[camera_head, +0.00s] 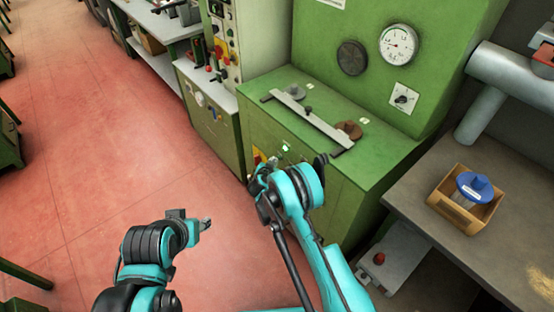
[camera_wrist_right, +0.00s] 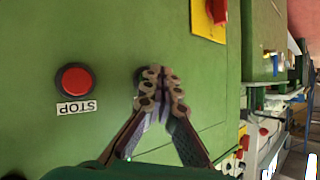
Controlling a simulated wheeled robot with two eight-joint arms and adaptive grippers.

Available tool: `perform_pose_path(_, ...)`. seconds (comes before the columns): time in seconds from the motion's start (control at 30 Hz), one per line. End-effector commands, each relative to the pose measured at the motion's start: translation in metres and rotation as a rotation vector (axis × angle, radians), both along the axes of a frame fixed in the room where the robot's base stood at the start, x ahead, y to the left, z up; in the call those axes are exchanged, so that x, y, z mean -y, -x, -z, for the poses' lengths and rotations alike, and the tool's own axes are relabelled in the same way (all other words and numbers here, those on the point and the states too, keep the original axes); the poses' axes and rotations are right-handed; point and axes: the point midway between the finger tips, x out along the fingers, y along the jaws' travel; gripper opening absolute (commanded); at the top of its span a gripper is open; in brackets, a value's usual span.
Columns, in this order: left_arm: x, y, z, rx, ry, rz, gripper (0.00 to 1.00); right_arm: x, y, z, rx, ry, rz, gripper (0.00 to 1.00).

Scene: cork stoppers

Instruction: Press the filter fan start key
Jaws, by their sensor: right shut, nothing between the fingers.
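My right gripper (camera_wrist_right: 160,92) is shut and empty, with its fingertips close to the green cabinet front in the right wrist view. A dark round part (camera_wrist_right: 139,74) is partly hidden behind the fingertips; I cannot tell whether it is the start key or whether they touch it. A red button (camera_wrist_right: 76,79) with an upside-down STOP label sits left of the fingertips, apart from them. In the head view a small green-lit button (camera_head: 285,149) shows on the cabinet front, just above my right wrist. My left gripper (camera_head: 206,223) is low over the floor, its finger opening unclear.
A yellow plate with a red switch (camera_wrist_right: 216,11) is at the top of the wrist view. The cabinet top (camera_head: 330,105) carries a metal bar (camera_head: 310,121). A grey bench (camera_head: 415,195) at right holds a wooden box (camera_head: 448,209) with a blue-lidded jar (camera_head: 474,186). Open red floor (camera_head: 90,180) lies left.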

Motion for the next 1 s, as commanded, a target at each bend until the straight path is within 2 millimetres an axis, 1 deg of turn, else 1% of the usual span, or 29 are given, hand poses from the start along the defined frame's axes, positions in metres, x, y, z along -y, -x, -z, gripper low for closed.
perform_pose_path(0.17, 0.000, 0.000, 0.000, 0.000, 0.000, 0.000, 0.40, -0.002, 0.002, 0.000, 0.000, 0.001, 0.000, 0.00)
perform_pose_path(0.43, 0.000, 0.000, 0.000, 0.000, 0.000, 0.000, 0.40, -0.013, 0.010, 0.000, 0.001, 0.001, 0.000, 0.00)
perform_pose_path(0.8, 0.000, 0.000, 0.000, 0.000, 0.000, 0.000, 0.40, -0.015, 0.011, 0.000, 0.000, 0.001, 0.000, 0.00)
perform_pose_path(1.0, 0.000, 0.000, 0.000, 0.000, 0.000, 0.000, 0.40, -0.025, 0.018, 0.000, -0.001, 0.001, -0.001, 0.00)
